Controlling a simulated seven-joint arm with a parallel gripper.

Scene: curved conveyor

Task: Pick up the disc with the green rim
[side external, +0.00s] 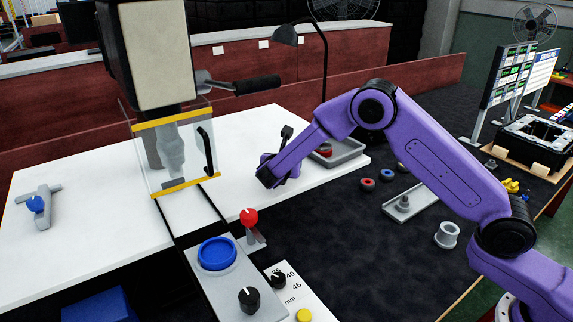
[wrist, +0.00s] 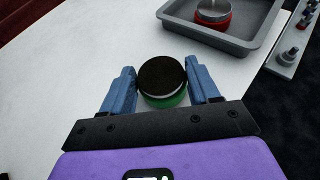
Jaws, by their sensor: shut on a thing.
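The disc with the green rim (wrist: 162,82) has a dark top and a pale band above the green. In the wrist view it sits between the two blue fingers of my gripper (wrist: 163,88), which is shut on it. In the side view my gripper (side external: 273,175) is low over the right part of the white table. The disc cannot be made out there. Whether it touches the table is unclear.
A grey tray (side external: 352,157) with a red-rimmed disc (wrist: 213,14) stands close by. A red disc (side external: 367,184) and a blue disc (side external: 387,174) lie on the dark surface. A press with a clear guard (side external: 203,182) and a red-knobbed lever (side external: 249,217) stand to the left.

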